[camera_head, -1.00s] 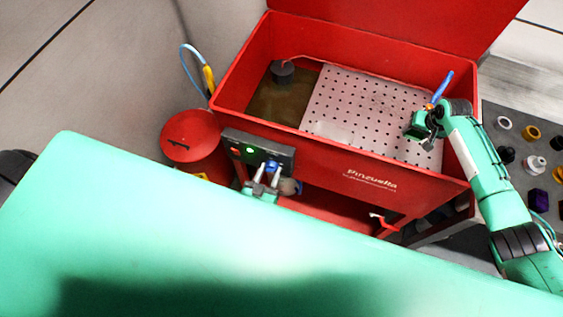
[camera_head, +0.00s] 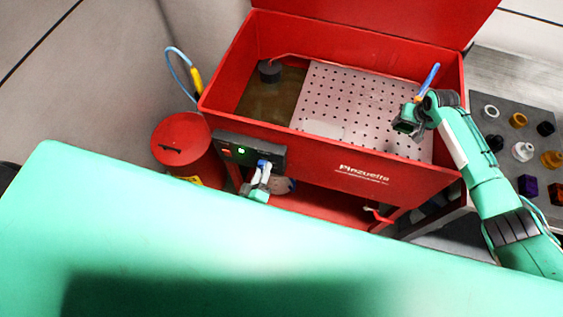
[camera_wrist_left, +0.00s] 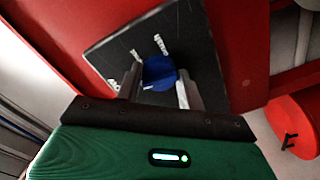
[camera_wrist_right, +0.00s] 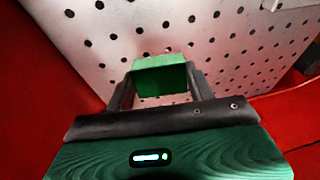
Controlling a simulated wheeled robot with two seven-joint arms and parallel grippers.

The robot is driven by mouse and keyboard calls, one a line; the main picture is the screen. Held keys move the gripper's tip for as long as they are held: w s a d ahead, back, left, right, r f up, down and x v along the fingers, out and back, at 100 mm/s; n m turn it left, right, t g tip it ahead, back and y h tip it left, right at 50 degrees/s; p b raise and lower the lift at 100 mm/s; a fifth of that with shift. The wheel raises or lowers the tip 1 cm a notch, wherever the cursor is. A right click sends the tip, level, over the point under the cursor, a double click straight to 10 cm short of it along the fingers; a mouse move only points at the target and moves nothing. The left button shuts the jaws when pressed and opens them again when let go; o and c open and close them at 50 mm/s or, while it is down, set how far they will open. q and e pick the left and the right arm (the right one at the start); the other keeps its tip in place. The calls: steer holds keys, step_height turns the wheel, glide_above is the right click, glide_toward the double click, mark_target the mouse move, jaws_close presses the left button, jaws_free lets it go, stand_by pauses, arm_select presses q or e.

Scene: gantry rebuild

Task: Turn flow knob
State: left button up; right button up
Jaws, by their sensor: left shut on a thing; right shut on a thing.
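The blue flow knob (camera_head: 263,164) is on the dark control panel (camera_head: 228,144) on the front of the red wash basin. It also shows in the left wrist view (camera_wrist_left: 157,72), with white marks around it on the panel. My left gripper (camera_head: 261,178) is shut on the knob, one finger on each side. A white line shows low on the knob's face. My right gripper (camera_head: 406,121) is above the perforated tray and shut on a green block (camera_wrist_right: 160,77). The block's lower part is hidden.
The red basin (camera_head: 340,155) has a perforated tray (camera_head: 360,100) and a dark liquid area. A blue-handled brush (camera_head: 430,78) stands beside my right gripper. A red bin (camera_head: 180,140) is left. A grey board (camera_head: 510,135) with several parts is right.

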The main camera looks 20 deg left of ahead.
arm_select(q)
steer(key=shift+n, duration=0.6)
steer(key=o, duration=1)
steer(key=shift+c, duration=0.2)
steer(key=s, duration=1.2)
